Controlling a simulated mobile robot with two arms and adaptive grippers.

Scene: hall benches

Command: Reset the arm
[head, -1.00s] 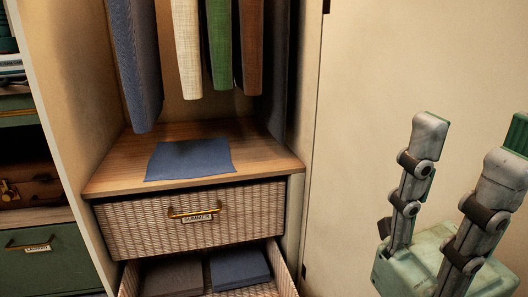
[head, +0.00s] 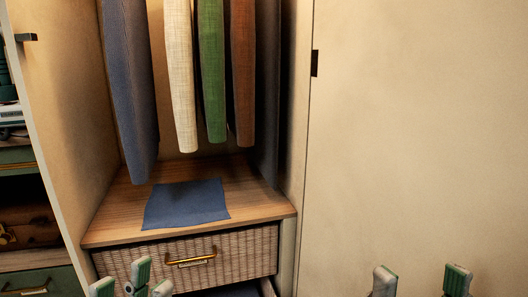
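My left gripper (head: 130,282) shows at the bottom left edge, in front of the wicker drawer. Only its grey and green fingertips are in view; they stand apart with nothing seen between them. My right gripper (head: 420,280) shows at the bottom right edge, in front of the plain cream panel. Its two fingertips are wide apart and empty. The rest of both grippers and both arms is below the picture.
A wardrobe holds hanging garments (head: 210,75) above a wooden shelf (head: 255,205) with a blue folded cloth (head: 186,203). Below is a wicker drawer (head: 240,255) with a brass handle; a lower drawer is open. A cream panel (head: 420,130) fills the right.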

